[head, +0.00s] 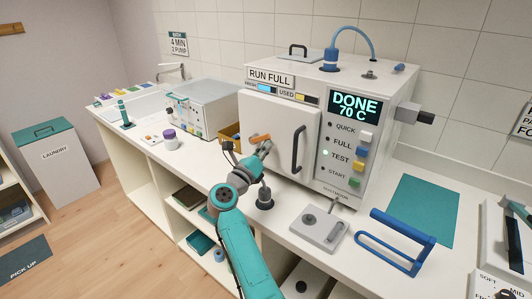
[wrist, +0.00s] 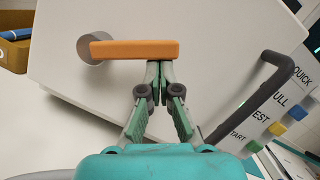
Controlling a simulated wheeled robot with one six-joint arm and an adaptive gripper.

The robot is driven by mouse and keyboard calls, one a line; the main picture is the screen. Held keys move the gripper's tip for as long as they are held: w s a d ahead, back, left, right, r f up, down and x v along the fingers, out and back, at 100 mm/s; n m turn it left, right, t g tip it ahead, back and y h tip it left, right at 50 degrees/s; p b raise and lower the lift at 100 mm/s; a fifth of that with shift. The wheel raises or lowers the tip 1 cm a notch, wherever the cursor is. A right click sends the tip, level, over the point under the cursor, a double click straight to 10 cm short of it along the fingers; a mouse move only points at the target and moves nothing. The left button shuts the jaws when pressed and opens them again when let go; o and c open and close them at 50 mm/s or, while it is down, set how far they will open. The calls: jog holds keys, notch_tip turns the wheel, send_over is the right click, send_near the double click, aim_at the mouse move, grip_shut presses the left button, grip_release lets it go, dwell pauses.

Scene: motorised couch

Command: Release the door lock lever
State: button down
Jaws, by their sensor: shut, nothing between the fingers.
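The door lock lever is an orange bar (head: 261,138) on the front of the white machine's door (head: 276,118). In the wrist view the lever (wrist: 135,49) lies level, its left end on a round grey pivot (wrist: 90,47). My gripper (head: 265,149) is shut and empty in front of the door. In the wrist view its fingertips (wrist: 160,66) meet the lower edge of the lever near its free right end. I cannot tell whether they touch it. The dark door handle (head: 298,150) stands right of the lever. The door looks closed.
The machine's display (head: 355,106) reads DONE 70 C, above several coloured buttons. A blue rack (head: 396,242) and a grey plate with a knob (head: 319,228) sit on the counter in front.

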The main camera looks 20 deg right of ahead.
aim_at(265, 136)
jog(key=r+n, duration=0.1)
jog(key=r+n+y, duration=0.1)
jog(key=n, duration=0.1)
jog(key=w+r+n, duration=0.1)
jog(key=n, duration=0.1)
jog(key=shift+a, duration=0.3)
jog(key=n, duration=0.1)
jog(key=r+n+y, duration=0.1)
jog(key=n, duration=0.1)
jog(key=w+a+n, duration=0.1)
jog(key=shift+w+r+y, duration=0.1)
jog(key=shift+r+y, duration=0.15)
jog(key=shift+y, duration=0.05)
